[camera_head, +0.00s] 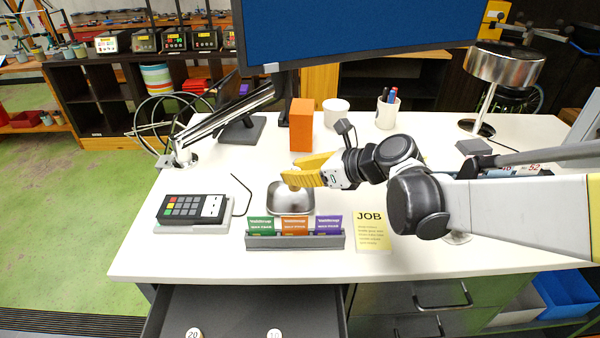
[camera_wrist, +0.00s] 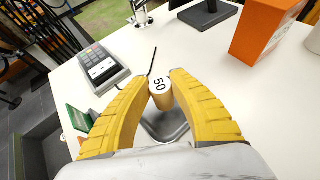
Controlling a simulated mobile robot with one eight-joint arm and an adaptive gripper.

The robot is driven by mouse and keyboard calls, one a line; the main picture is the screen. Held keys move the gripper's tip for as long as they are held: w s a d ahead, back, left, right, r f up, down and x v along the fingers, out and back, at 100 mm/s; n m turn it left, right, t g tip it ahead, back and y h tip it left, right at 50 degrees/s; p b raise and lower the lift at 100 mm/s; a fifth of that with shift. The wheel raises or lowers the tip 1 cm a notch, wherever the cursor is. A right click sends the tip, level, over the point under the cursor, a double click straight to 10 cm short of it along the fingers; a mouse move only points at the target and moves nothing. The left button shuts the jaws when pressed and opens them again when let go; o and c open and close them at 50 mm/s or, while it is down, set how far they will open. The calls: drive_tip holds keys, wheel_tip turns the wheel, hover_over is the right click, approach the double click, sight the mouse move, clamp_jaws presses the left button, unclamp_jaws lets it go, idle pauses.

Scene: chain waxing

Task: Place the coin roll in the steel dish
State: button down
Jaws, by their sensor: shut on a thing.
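The coin roll (camera_wrist: 161,92) is a pale cylinder with a black "50" on its end, held between the yellow fingers of my gripper (camera_wrist: 160,88) in the wrist view. The steel dish (camera_wrist: 181,133) shows below the roll there, partly hidden by my fingers. In the head view the steel dish (camera_head: 291,204) is a shiny square bowl on the white desk. My gripper (camera_head: 293,178) is above its far side, with a small pale bit of the roll at the fingertips. Whether the roll touches the dish cannot be told.
A card rack (camera_head: 297,242) stands just in front of the dish. A keypad terminal (camera_head: 193,208) is to the left and an orange box (camera_head: 301,125) behind. A yellow job note (camera_head: 372,230) lies to the right. The open drawer (camera_head: 240,312) holds two rolls marked 20 and 10.

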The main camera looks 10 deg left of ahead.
drive_tip(key=shift+w+a+f, duration=0.15)
drive_tip(key=shift+a+f, duration=0.25)
drive_tip(key=shift+a, duration=0.2)
wheel_tip(320, 180, down, 4)
drive_tip(key=shift+f+b, duration=0.1)
drive_tip(key=shift+b, duration=0.7)
drive_tip(key=shift+r, duration=0.2)
drive_tip(key=shift+f, duration=0.1)
drive_tip(key=c, duration=1.6)
unclamp_jaws()
drive_tip(key=shift+f, duration=0.1)
drive_tip(key=o, duration=0.4)
drive_tip(key=shift+c, duration=0.2)
